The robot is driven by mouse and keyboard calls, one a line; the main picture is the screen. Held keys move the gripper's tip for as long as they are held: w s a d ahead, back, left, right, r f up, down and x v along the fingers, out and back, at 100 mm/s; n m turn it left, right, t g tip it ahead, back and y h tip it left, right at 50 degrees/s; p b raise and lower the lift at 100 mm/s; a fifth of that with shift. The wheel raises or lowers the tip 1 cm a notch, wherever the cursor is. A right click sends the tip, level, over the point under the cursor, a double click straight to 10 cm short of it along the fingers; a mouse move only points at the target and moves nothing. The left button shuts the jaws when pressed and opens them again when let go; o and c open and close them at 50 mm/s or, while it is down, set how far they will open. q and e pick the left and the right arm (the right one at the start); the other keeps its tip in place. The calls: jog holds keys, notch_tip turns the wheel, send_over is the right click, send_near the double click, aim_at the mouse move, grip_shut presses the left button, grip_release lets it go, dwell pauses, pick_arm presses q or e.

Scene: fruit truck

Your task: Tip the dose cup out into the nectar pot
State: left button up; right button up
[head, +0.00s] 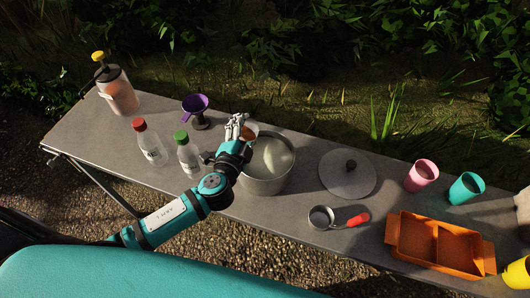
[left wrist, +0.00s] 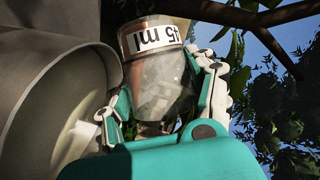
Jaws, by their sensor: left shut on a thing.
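My left gripper (head: 241,129) is shut on the dose cup at the back left rim of the nectar pot (head: 265,185). In the head view only a small orange-brown part of the dose cup (head: 251,130) shows past the fingers. In the left wrist view the clear dose cup (left wrist: 155,88) sits between the fingers, with a white "45 ml" label upside down and a copper-coloured band. The grey pot (left wrist: 40,85) fills the left of that view, close beside the cup. The pot looks pale inside. The cup's exact tilt and contents are unclear. My right gripper is not in view.
Right are a lid (head: 335,180), a red-handled ladle (head: 321,217), an orange tray (head: 392,233), and pink (head: 422,174) and teal (head: 466,188) cups.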

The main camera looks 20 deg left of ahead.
pick_arm(q)
jog(key=shift+w, duration=0.1)
jog(key=shift+s+m, duration=0.2)
jog(key=shift+m, duration=0.1)
jog(key=shift+w+f, duration=0.15)
jog(key=shift+d+m+b, duration=0.1)
jog(key=shift+m+b, duration=0.2)
jog(key=shift+b, duration=0.1)
jog(key=shift+f, duration=0.2)
jog(key=shift+t, duration=0.3)
jog(key=shift+d+f+m+b, duration=0.1)
jog(key=shift+f+m+b, duration=0.05)
jog(key=shift+m+b, duration=0.15)
jog(key=shift+s+d+r+m+y+b, duration=0.2)
jog(key=shift+s+d+m+y+b, duration=0.1)
jog(key=shift+d+m, duration=0.3)
jog(key=shift+d+r+m+t, duration=0.1)
jog(key=shift+d+m+t, duration=0.2)
jog(key=shift+d+t, duration=0.1)
dwell(0.6)
